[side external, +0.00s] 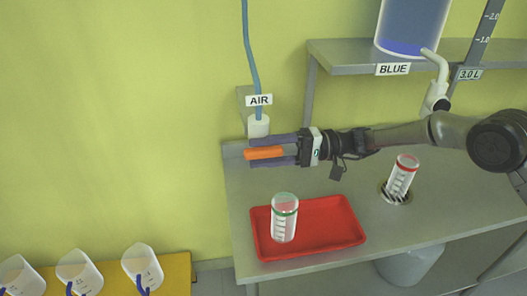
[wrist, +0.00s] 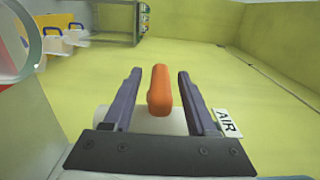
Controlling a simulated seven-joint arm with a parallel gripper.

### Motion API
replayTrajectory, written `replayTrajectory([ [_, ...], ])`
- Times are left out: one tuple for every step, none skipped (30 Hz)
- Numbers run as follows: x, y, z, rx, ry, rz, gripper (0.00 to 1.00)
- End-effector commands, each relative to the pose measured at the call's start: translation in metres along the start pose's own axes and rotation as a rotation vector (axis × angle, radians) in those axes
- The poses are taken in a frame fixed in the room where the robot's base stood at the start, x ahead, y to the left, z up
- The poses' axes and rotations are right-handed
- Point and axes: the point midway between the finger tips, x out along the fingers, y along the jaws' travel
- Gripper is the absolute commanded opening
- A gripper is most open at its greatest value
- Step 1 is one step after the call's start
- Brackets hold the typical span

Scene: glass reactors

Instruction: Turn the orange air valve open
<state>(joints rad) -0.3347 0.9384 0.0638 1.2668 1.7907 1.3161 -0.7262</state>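The orange air valve handle (side external: 264,153) lies roughly horizontal below the white valve body (side external: 259,126) and the AIR label (side external: 259,100) in the side view. My gripper (side external: 273,152) reaches in from the right, with its fingers above and below the handle. In the wrist view the orange handle (wrist: 160,90) stands between the two purple fingers of my gripper (wrist: 157,80). A gap shows on each side, so the fingers are open and not touching it. The AIR label also shows in the wrist view (wrist: 228,123), right of the fingers.
A red tray (side external: 330,221) on the grey table holds a green-banded beaker (side external: 284,218). A red-banded beaker (side external: 402,177) stands tilted over a drain (side external: 396,194). A shelf (side external: 345,56) carries the blue tank (side external: 411,25). Jugs (side external: 142,265) stand lower left.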

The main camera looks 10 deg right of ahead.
Motion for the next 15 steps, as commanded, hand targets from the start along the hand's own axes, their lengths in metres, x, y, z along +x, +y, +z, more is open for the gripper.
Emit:
replayTrajectory([
  [-0.0001, -0.0001, 0.0000, 0.000, 0.000, 0.000, 0.50],
  [-0.0002, -0.0001, 0.0000, 0.000, 0.000, 0.000, 0.45],
  [-0.0002, -0.0001, 0.0001, 0.000, 0.000, 0.000, 0.38],
  [-0.0002, -0.0001, 0.0001, 0.000, 0.000, 0.000, 0.32],
  [-0.0002, -0.0002, 0.0001, 0.000, 0.000, 0.000, 0.27],
  [-0.0002, -0.0001, 0.0001, 0.000, 0.000, 0.000, 0.20],
  [-0.0003, -0.0002, 0.0001, 0.000, 0.000, 0.000, 0.14],
  [-0.0003, -0.0002, 0.0001, 0.000, 0.000, 0.000, 0.09],
  [-0.0003, -0.0001, 0.0001, 0.000, 0.000, 0.000, 0.02],
  [-0.0003, -0.0001, 0.0001, 0.000, 0.000, 0.000, 0.00],
  [-0.0003, -0.0001, 0.0001, 0.000, 0.000, 0.000, 0.00],
  [-0.0004, -0.0001, 0.0001, 0.000, 0.000, 0.000, 0.00],
  [-0.0004, -0.0001, 0.0001, 0.000, 0.000, 0.000, 0.00],
  [-0.0004, -0.0001, 0.0001, 0.000, 0.000, 0.000, 0.00],
  [-0.0004, -0.0001, 0.0001, 0.000, 0.000, 0.000, 0.00],
])
